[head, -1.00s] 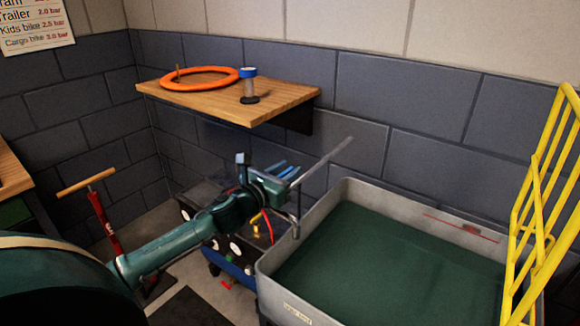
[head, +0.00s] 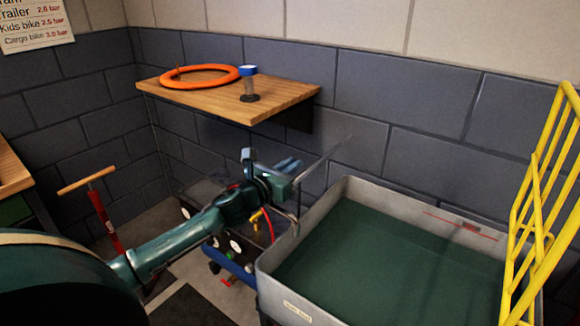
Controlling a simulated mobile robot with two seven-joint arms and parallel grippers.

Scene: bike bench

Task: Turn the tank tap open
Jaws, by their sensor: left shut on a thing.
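The tank (head: 385,198) is a grey tub holding dark green water, on the right. A bent grey spout (head: 296,222) shows at its left rim, just below my left gripper. My left gripper (head: 288,180) is shut on the tap, whose gripped part is mostly hidden by the fingers. A thin grey rod (head: 325,154) sticks out up and right past the fingers. I cannot tell how far the tap is turned. My right gripper is out of view.
A wooden wall shelf (head: 200,98) above holds an orange ring (head: 200,84) and a blue-topped stand (head: 249,84). A yellow rack (head: 540,200) stands at the right. A red pump with a wooden handle (head: 86,181) stands at the left. Dark crates lie behind my arm.

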